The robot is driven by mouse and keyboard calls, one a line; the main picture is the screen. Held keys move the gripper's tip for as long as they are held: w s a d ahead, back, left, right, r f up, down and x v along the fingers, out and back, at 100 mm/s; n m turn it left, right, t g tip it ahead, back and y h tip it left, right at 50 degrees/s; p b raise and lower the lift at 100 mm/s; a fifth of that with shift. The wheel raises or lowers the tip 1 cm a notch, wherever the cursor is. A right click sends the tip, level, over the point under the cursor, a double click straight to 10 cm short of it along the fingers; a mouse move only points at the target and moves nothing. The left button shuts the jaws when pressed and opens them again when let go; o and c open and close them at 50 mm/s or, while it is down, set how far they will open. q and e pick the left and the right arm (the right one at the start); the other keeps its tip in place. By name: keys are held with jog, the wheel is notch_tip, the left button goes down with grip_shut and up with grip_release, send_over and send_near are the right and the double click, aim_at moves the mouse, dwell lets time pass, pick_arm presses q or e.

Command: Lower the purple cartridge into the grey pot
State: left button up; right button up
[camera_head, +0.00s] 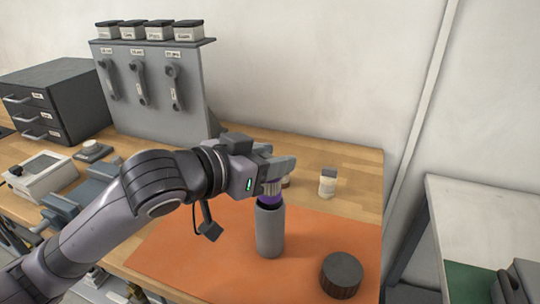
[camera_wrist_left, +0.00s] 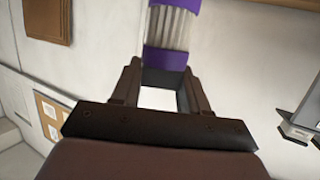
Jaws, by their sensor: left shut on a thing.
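The purple cartridge (camera_head: 270,199) shows as a purple band and a pale ribbed part between my left gripper and the grey pot. In the left wrist view the cartridge (camera_wrist_left: 170,30) has white pleats between purple bands. My left gripper (camera_head: 277,170) is shut on it, above the pot. The grey pot (camera_head: 270,232) stands upright on the orange mat. The cartridge's lower end meets the pot's mouth in the head view; I cannot tell how far inside it is. The fingers (camera_wrist_left: 163,88) hide part of it. My right gripper is not in view.
A dark round ribbed cap (camera_head: 342,276) lies on the orange mat (camera_head: 205,262), right of the pot. A small pale jar (camera_head: 327,186) stands behind. A grey tool panel (camera_head: 150,95) and dark drawers (camera_head: 62,95) stand at back left.

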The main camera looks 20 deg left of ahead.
aim_at(269, 190)
pick_arm(q)
jog(key=shift+p, duration=0.4)
dwell(0.4)
jog(key=shift+f, duration=0.15)
dwell(0.5)
jog(key=shift+f+b, duration=1.8)
jog(key=shift+f, duration=1.3)
jog(key=shift+f, duration=0.1)
jog(key=o, duration=1.2)
jog(key=shift+c, duration=0.2)
jog(key=shift+s, duration=0.15)
